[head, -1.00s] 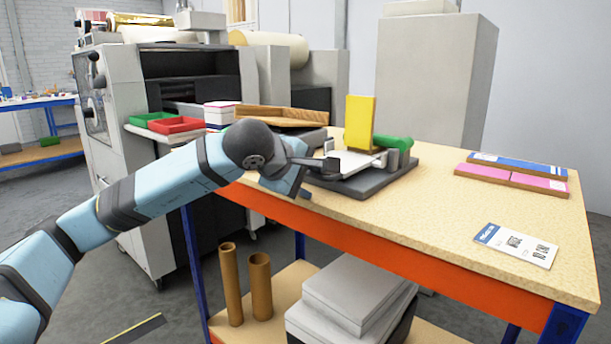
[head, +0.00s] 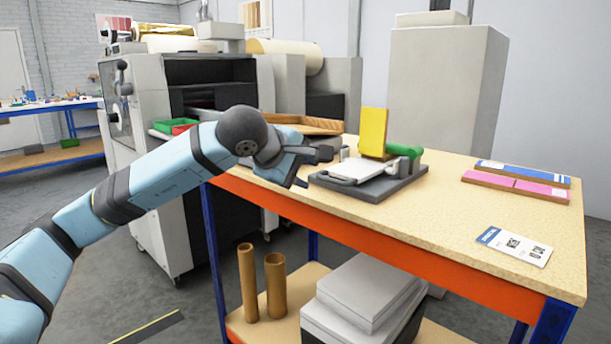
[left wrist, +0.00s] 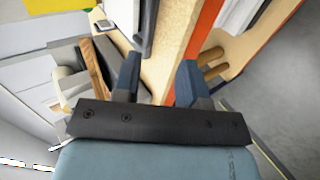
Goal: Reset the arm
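My left arm comes in from the left, and its gripper (head: 303,168) is at the near left edge of the workbench (head: 440,222), left of a small grey press-like device (head: 385,188). A gap shows between the gripper and the device's grey handle (head: 338,180). In the left wrist view the two dark blue fingers (left wrist: 158,78) stand apart with nothing held between them; the bench's orange edge shows behind. My right gripper is in neither view.
The device carries an upright yellow panel (head: 373,132) and a green part (head: 405,151). Pink and blue strips (head: 515,182) and a printed card (head: 514,246) lie to the right. Brown tubes (head: 275,286) and pale stacked blocks (head: 362,292) are on the lower shelf.

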